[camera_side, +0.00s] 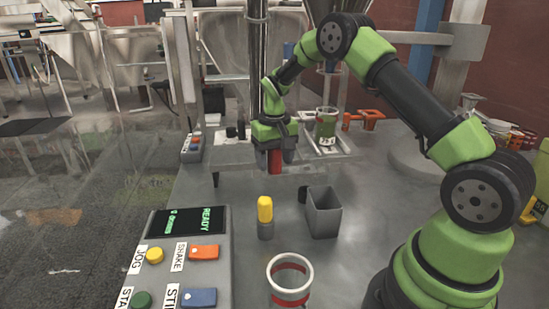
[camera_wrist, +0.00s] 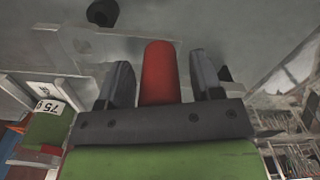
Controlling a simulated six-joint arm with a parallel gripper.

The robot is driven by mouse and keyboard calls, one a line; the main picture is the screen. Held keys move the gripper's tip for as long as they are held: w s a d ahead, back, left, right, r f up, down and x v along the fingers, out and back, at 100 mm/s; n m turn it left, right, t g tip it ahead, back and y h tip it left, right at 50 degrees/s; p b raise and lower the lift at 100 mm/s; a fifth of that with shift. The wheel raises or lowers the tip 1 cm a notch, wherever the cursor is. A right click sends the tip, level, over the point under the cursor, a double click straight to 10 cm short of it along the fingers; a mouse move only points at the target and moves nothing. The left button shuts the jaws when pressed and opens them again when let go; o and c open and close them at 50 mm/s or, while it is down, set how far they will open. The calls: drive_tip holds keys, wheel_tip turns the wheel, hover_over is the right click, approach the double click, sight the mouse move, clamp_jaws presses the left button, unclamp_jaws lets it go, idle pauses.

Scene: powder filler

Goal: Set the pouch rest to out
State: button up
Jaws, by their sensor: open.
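A red rounded grip (camera_side: 275,162) shows just under my gripper (camera_side: 274,155) in the side view. In the wrist view the red grip (camera_wrist: 159,72) stands between the two dark fingers of my gripper (camera_wrist: 162,82), with a gap on each side. My gripper is open and does not appear to touch it. What the red grip is fixed to is mostly hidden, and I cannot tell for certain that it belongs to the pouch rest. A green pouch (camera_side: 326,126) stands on a metal stand right of my gripper; its 75 g label (camera_wrist: 48,107) shows in the wrist view.
A yellow-topped lever (camera_side: 265,210) and a grey open bin (camera_side: 324,213) stand on the table in front. A red-banded cup (camera_side: 290,283) is nearer. The control panel (camera_side: 183,255) at left reads READY. An orange-red handled part (camera_side: 366,118) is behind right.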

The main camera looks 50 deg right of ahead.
clamp_jaws()
drive_tip(key=w+a, duration=0.6)
drive_tip(key=shift+w+a, duration=0.15)
drive_tip(key=shift+w, duration=0.05)
idle(0.4)
unclamp_jaws()
wheel_tip(320, 180, up, 10)
idle(0.5)
